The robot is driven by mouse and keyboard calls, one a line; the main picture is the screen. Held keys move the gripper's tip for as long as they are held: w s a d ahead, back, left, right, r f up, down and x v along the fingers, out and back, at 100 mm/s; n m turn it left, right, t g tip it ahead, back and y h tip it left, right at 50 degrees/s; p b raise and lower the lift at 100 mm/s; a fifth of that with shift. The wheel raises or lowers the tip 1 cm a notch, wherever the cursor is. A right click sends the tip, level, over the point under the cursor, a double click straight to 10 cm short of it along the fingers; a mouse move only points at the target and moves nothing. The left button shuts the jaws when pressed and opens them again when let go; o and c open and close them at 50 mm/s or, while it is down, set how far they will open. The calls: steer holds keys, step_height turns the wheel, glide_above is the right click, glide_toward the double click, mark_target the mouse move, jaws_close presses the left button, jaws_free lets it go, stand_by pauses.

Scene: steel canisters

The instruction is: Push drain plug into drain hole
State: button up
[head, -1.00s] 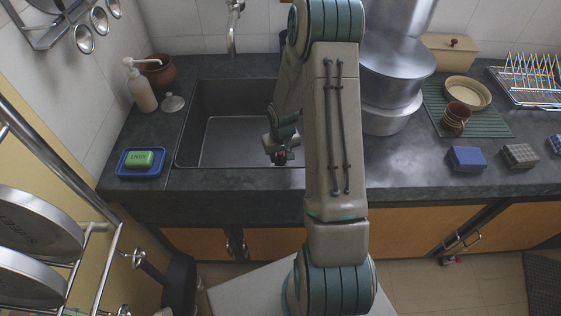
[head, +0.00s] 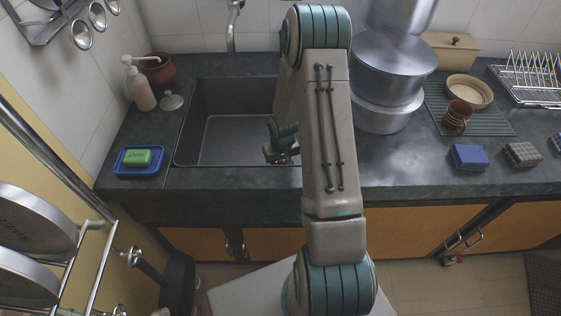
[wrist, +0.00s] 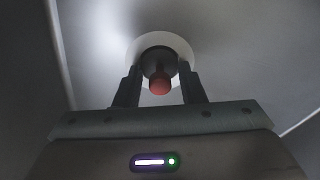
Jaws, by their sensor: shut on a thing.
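The drain plug (wrist: 158,66) is dark with a red knob and sits between the two fingers of my gripper (wrist: 160,75) in the wrist view. The fingers are shut on it. A pale ring, the rim of the drain hole (wrist: 138,44), shows around and behind the plug. The plug covers the middle of the ring, and I cannot tell whether it is in the hole or just above it. In the head view my gripper (head: 281,157) is down inside the sink (head: 222,150) near its right side, and my arm hides the drain and the plug.
A blue dish with green soap (head: 139,160) lies left of the sink. A soap pump bottle (head: 141,90) and a brown pot (head: 158,72) stand behind it. Stacked steel canisters (head: 390,70) stand right of my arm. The tap (head: 232,30) is behind the sink.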

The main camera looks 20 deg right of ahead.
steer(key=o, duration=1)
steer(key=shift+r, duration=0.15)
steer(key=shift+r+p, duration=0.6)
steer(key=shift+p, duration=0.15)
steer(key=s+a+r, duration=0.2)
steer(key=s+r, duration=0.1)
steer(key=r, duration=0.5)
steer(key=s+a+r+h, duration=0.1)
steer(key=s+r, duration=0.2)
steer(key=r, duration=0.6)
steer(key=s+a+r, duration=0.2)
steer(key=s+r, duration=0.1)
steer(key=r, duration=0.5)
steer(key=shift+t+y, duration=0.5)
steer(key=shift+t, duration=0.1)
steer(key=s+a+r, duration=0.1)
steer(key=s+r, duration=0.1)
steer(key=s, duration=0.2)
steer(key=s+a+r, duration=0.2)
steer(key=s+r, duration=0.1)
steer(key=s, duration=0.1)
steer(key=s+a+r, duration=0.2)
steer(key=s+r, duration=0.1)
steer(key=s, duration=0.1)
steer(key=shift+s+a+r, duration=0.15)
steer(key=shift+s+r, duration=0.05)
steer(key=shift+s, duration=0.05)
